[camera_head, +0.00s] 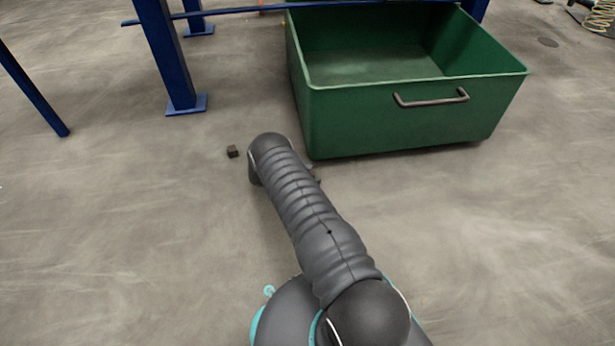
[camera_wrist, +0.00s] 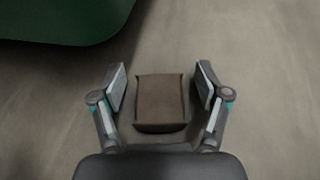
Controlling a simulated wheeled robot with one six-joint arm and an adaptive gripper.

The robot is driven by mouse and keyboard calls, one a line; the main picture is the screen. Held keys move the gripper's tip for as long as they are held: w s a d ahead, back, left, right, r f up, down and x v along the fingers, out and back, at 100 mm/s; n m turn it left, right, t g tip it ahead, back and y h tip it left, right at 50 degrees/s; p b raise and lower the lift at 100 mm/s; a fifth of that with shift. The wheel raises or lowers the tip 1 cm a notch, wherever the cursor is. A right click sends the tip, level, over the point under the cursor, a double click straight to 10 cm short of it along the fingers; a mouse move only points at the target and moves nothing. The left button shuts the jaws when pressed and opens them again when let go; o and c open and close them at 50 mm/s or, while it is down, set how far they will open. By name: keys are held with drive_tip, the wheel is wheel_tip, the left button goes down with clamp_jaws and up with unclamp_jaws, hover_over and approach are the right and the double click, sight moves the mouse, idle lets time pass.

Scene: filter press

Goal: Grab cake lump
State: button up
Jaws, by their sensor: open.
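A brown, block-shaped cake lump (camera_wrist: 160,101) lies in the middle of the wrist view. My gripper (camera_wrist: 161,80) is open, with one finger on each side of the lump. A gap of bare floor shows between the lump and each finger, so neither appears to touch it. The height of the fingers above the floor is hard to judge. In the head view a small dark lump (camera_head: 232,152) lies on the floor just left of my arm's far end. I cannot tell whether it is the same lump.
A green open-topped bin (camera_head: 405,115) with a grey handle stands to the right of my arm's far end. Its green edge (camera_wrist: 65,22) fills the wrist view's upper left. A blue frame post (camera_head: 172,60) stands at the back left.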

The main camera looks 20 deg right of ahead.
drive_tip(key=c, duration=1.3)
